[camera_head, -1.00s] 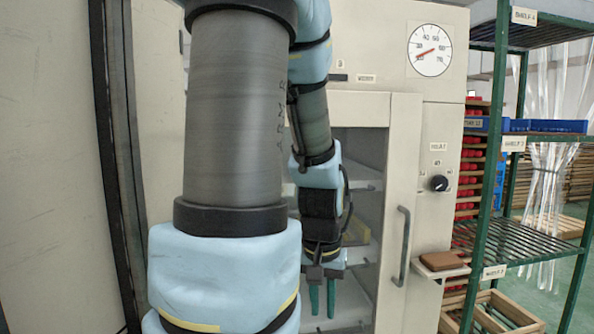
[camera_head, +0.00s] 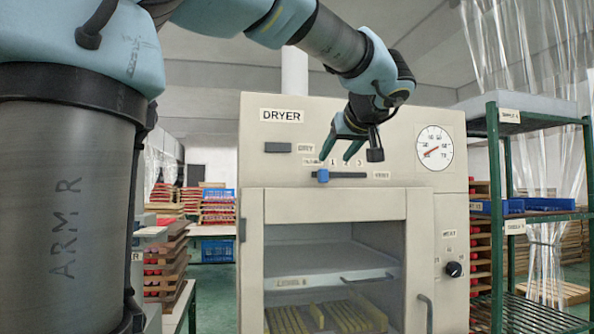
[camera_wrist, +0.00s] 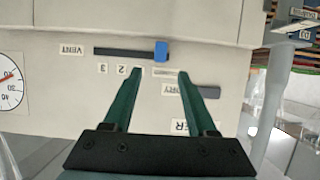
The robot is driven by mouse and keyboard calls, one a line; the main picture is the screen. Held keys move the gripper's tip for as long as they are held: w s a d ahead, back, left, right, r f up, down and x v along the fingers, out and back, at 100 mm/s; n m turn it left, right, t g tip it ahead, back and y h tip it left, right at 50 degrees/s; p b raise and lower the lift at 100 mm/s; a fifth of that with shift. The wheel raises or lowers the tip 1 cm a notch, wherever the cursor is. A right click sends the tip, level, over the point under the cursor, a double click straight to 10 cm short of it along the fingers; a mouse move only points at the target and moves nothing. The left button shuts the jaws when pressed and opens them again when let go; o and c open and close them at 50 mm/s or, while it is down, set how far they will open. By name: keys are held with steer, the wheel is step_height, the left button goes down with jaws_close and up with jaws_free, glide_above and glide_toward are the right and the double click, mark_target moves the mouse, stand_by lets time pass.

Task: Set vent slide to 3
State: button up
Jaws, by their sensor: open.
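The vent slide is a blue knob (camera_head: 323,175) at the left end of a dark horizontal slot (camera_head: 348,175) on the dryer front. In the turned wrist view the knob (camera_wrist: 161,51) is at the slot's right end. The 1 and 3 labels show above the slot in the head view; 2 and 3 show in the wrist view. My gripper (camera_head: 335,160) is open, fingers pointing at the panel near the labels. In the wrist view the knob lies beyond the fingertips (camera_wrist: 160,72), roughly centred between them. I cannot tell the remaining depth gap; the knob is not between the fingers.
The cream dryer (camera_head: 450,205) has a dial (camera_head: 434,148), a black rotary knob (camera_head: 453,269) and a glass door with a handle (camera_head: 425,312). A green shelf rack (camera_head: 496,200) stands at right. Another dark slot (camera_head: 278,147) is left of the gripper.

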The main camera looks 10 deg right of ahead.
mark_target(324, 171)
steer(key=p+x, duration=0.4)
steer(key=x, duration=0.5)
steer(key=shift+w+a, duration=0.1)
steer(key=shift+x, duration=0.8)
jaws_close()
stand_by(0.5)
